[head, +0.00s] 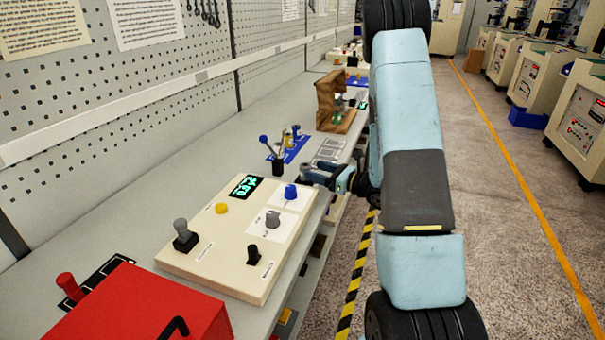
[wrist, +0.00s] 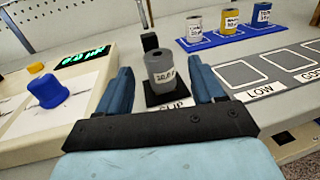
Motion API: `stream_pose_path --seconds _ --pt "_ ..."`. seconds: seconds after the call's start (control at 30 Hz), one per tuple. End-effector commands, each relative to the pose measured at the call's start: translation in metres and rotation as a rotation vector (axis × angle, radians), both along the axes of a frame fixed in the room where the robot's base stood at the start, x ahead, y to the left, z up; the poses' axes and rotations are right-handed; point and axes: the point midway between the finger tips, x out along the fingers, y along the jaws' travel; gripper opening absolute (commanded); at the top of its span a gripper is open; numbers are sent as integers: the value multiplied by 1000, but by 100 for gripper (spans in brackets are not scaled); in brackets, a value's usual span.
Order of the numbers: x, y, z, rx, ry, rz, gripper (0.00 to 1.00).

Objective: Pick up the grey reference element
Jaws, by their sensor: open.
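A grey cylinder (wrist: 161,68) with a dark, partly readable value label stands upright on a black base in the wrist view. My gripper (wrist: 160,75) is open, with one blue finger to each side of this cylinder and a visible gap on both sides. A second, lighter grey cylinder (wrist: 194,25) stands on a blue tray (wrist: 208,40), beside a yellow cylinder (wrist: 231,20) and a blue one (wrist: 262,13). In the head view my gripper (head: 322,176) is low over the bench beyond the cream panel; which grey cylinder is the reference one is not clear there.
The cream panel (head: 205,250) with a blue knob (head: 291,192) and green display (head: 245,186) is close on the near side. A red box (head: 140,305) stands nearer. Flat pads marked LOW (wrist: 262,92) lie to the right. A wooden frame (head: 335,105) stands farther along.

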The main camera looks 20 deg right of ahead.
Motion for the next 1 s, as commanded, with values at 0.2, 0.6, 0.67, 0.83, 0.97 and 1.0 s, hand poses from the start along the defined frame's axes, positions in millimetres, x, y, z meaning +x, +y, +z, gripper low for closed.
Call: stream_pose_path --seconds 0.2,0.6,0.67,0.83,0.97,1.0 --pt "21 22 0 1 -2 5 68" --pt "38 37 0 1 -1 2 68" --pt "38 37 0 1 -1 2 68" --pt "38 37 0 1 -1 3 54" --pt "38 37 0 1 -1 3 42" --pt "38 37 0 1 -1 3 38"
